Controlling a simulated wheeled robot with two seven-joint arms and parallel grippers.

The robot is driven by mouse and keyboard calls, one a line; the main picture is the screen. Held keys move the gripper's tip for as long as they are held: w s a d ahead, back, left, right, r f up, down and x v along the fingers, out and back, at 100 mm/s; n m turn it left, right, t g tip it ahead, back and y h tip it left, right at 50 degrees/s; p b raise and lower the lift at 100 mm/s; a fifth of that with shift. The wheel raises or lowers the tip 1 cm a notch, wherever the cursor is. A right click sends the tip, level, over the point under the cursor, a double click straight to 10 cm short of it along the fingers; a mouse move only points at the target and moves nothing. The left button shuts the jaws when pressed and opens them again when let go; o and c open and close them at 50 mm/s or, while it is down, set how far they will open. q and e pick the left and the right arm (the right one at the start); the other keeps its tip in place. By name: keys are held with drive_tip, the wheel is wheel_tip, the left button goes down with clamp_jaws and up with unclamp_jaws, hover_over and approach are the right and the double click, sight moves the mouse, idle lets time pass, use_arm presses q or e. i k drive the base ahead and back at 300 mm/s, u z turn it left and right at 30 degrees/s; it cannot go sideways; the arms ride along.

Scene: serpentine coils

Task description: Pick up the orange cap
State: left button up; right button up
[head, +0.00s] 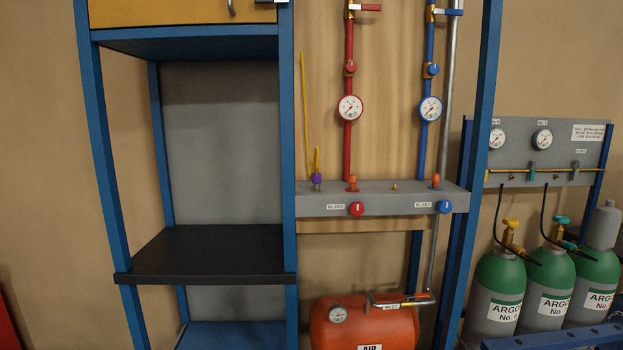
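Two small orange pieces that look like caps stand on top of the grey manifold box (330,204). One orange cap (436,181) is at the right, below the blue pipe. The other orange piece (352,183) is at the left, below the red pipe. They are too small to tell which is a loose cap. Neither of my grippers is in view, and nothing touches the orange pieces.
A purple fitting (317,179) with a thin yellow rod is left on the box; a bare brass stub (394,187) sits between the orange pieces. Red knob (356,209) and blue knob (445,207) are on its front. Blue rack posts (287,150) flank it.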

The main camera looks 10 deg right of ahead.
sight(352, 181)
drive_tip(key=u, duration=0.35)
drive_tip(key=i, duration=1.4)
drive_tip(key=z, duration=0.45)
